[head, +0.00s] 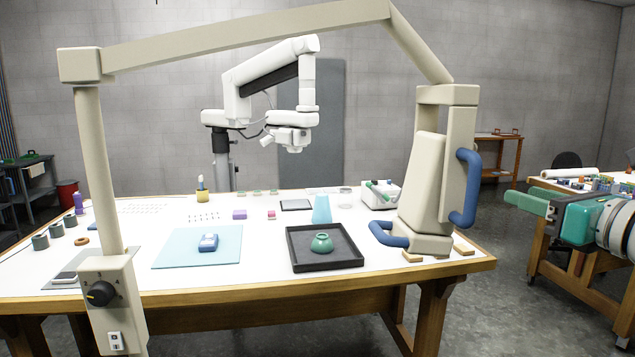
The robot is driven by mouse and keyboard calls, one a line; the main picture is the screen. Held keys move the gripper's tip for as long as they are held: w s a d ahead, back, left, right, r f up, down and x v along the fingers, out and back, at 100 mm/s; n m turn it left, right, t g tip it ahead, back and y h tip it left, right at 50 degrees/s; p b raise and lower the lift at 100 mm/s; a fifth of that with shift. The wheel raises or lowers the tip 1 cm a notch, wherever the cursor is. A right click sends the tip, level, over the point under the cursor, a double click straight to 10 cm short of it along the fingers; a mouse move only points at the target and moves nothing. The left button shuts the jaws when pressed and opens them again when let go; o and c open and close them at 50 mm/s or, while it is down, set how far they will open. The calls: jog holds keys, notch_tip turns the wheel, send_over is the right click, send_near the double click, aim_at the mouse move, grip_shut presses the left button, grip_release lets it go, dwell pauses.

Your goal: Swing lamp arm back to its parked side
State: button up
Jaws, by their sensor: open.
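A beige jointed arm (250,33), apparently the lamp arm, spans the view from a post (100,170) at front left. Its far end carries a bulky beige head (424,180) with two blue handles (467,187), at the table's right end. I cannot tell whether the head touches the tabletop. A box with a black knob (101,293) and a small switch sits low on the post. My teal gripper (532,206) is at the right edge, open and empty, apart from the head and right of its handles. One finger shows clearly; the other is mostly hidden.
The white table (390,275) holds a black tray (325,262) with a green pot (322,243), a blue mat (180,252) and small items. A white jointed arm (265,75) on a stand is behind it. Another table (590,188) stands at right; floor between is clear.

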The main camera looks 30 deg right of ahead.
jog(key=w+a+f+n+g+y, duration=0.35)
jog(key=w+a+f+n, duration=0.35)
jog(key=a, duration=0.3)
jog(key=w+a+f+n+g+y, duration=0.2)
jog(key=w+a+f+n+y, duration=0.3)
jog(key=a+f+n, duration=0.5)
jog(key=s+a+f+n+g+h, duration=0.1)
jog(key=a+f+n+g+h, duration=0.1)
jog(key=a+f+n, duration=0.4)
jog(key=s+a+f+n+g+h, duration=0.2)
jog(key=a+f+n+g, duration=0.2)
jog(key=a+n, duration=0.9)
notch_tip(320, 180, down, 3)
jog(key=n, duration=0.3)
jog(key=shift+a, duration=0.4)
jog(key=shift+c, duration=0.5)
jog(key=shift+d, duration=0.2)
